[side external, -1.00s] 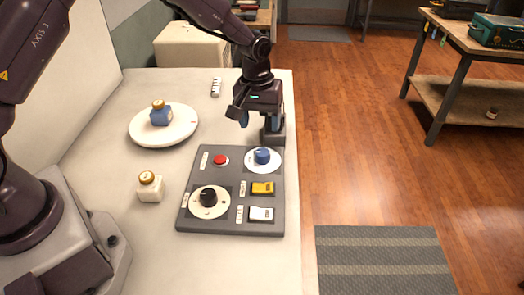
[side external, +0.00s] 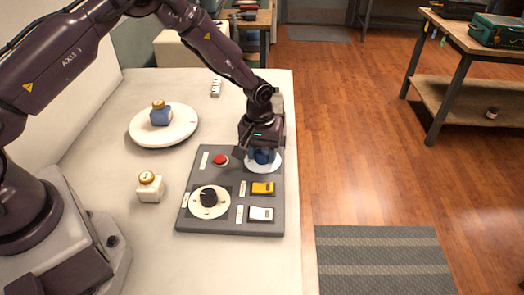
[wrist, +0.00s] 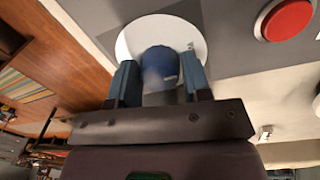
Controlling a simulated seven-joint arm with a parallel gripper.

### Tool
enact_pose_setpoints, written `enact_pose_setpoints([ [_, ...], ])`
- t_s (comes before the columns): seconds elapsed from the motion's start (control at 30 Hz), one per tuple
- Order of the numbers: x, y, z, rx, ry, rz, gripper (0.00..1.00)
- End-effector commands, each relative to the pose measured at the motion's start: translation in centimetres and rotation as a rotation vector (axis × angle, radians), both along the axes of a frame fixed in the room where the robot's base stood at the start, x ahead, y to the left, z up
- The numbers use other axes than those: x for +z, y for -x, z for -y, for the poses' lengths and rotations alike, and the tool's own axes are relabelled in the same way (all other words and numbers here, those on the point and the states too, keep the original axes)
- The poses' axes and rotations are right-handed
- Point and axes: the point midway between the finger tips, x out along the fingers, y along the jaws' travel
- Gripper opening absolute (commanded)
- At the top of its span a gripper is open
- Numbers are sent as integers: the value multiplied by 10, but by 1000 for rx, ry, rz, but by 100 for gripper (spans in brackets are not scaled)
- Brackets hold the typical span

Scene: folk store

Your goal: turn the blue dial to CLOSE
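The blue dial (wrist: 160,66) stands on a round white plate (side external: 264,168) at the back right of the grey control panel (side external: 226,180). My gripper (wrist: 157,62) points down over it, with one blue finger on each side of the dial in the wrist view. The fingers are apart, with a small gap showing beside the left finger; whether the right finger touches the dial I cannot tell. In the side view my gripper (side external: 262,155) covers most of the dial, and its pointer and labels are not readable.
The panel also carries a red button (side external: 220,160), a black dial (side external: 208,198), a yellow switch (side external: 262,188) and a white switch (side external: 261,213). A blue jar (side external: 161,117) sits on a white plate (side external: 140,131).

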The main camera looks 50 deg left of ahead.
Motion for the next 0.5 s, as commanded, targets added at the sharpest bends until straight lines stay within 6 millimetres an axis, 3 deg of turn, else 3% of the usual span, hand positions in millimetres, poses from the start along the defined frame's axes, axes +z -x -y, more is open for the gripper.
enact_pose_setpoints([
  [0.03,0,0,0,0,0,0,32],
  [0.1,0,0,0,0,0,0,16],
  [0.13,0,0,0,0,0,0,15],
  [0.5,0,0,0,-58,0,-1,15],
])
